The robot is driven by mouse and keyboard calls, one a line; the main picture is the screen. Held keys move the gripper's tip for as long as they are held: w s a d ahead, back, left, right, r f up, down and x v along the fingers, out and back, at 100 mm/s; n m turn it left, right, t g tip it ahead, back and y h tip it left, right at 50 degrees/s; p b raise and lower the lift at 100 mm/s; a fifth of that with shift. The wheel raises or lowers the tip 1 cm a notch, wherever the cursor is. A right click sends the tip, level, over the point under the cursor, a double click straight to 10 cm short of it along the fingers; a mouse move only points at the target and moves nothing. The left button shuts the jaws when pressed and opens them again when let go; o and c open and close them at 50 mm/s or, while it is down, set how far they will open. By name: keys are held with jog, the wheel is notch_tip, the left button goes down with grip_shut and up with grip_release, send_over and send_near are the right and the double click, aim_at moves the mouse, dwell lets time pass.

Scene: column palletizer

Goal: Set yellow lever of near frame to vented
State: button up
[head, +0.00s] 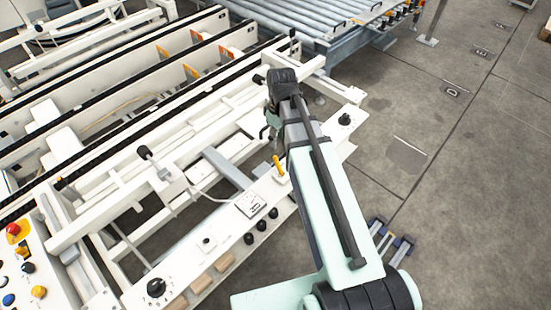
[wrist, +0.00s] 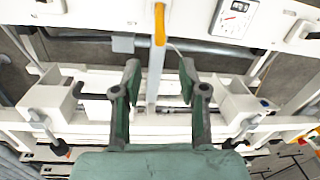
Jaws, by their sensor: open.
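The yellow lever (head: 280,169) stands on the white panel of the near frame (head: 185,262), close to the left side of my arm. The lever's yellow end is beyond the fingertips in the picture, in line with the gap, and no contact shows. In the head view my gripper is mostly hidden behind my arm. I cannot read any vented marking.
A gauge (head: 250,204) sits beside the lever; black knobs (head: 156,287) are on the same panel. White clamps and rails lie left of it. A button panel (head: 22,262) is at far left, a roller conveyor (head: 300,22) behind. Floor at right is mostly clear.

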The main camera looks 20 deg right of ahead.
aim_at(276, 157)
jog(key=f, duration=0.3)
jog(key=f+p, duration=0.1)
jog(key=f, duration=0.3)
jog(key=f+p, duration=0.1)
jog(key=f, duration=0.3)
jog(key=shift+s+a+f, duration=0.15)
jog(key=shift+s+a, duration=0.15)
jog(key=shift+a, duration=0.05)
grip_shut()
